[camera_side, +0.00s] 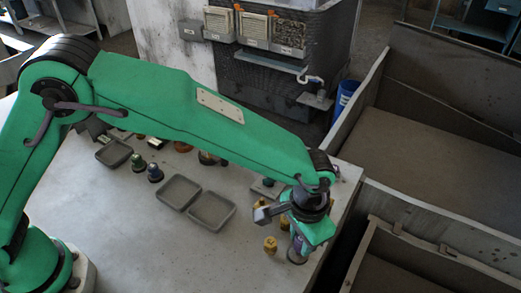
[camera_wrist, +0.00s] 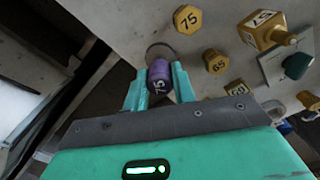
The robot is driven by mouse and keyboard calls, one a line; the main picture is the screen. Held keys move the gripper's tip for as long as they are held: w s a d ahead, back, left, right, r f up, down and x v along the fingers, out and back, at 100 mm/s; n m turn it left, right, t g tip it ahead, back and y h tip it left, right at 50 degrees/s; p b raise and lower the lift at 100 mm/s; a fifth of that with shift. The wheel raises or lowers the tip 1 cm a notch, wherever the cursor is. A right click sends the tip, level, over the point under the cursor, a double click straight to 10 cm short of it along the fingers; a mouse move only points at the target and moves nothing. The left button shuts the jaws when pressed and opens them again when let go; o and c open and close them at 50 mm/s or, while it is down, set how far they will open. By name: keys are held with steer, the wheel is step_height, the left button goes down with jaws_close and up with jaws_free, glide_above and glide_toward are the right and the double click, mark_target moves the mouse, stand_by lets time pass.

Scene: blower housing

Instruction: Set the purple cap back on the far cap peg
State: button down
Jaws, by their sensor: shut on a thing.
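The purple cap (camera_wrist: 159,76), marked 75, is between the two teal fingers of my gripper (camera_wrist: 159,70) in the wrist view. The fingers are shut on its sides. A round grey base (camera_wrist: 158,49) shows just beyond the cap, and the cap hides most of it. In the side view my gripper (camera_side: 298,242) points down near the table's right edge, with a round grey base (camera_side: 297,257) under it. The fingers largely hide the cap there. I cannot tell whether the cap is seated on a peg or held above it.
Brass hexagonal pieces stand close by, one marked 75 (camera_wrist: 187,19) and one marked 65 (camera_wrist: 214,62). A green knob (camera_wrist: 296,66) sits on a pale plate. Two grey trays (camera_side: 211,211) lie further left on the table. A large open bin (camera_side: 430,140) is beyond the right edge.

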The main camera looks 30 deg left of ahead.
steer(key=shift+f, duration=1.5)
stand_by(1.5)
steer(key=c, duration=1.1)
jaws_free()
steer(key=shift+o, duration=0.5)
steer(key=o, duration=0.3)
steer(key=shift+o, duration=0.2)
steer(key=shift+r, duration=0.15)
steer(key=shift+r, duration=3.65)
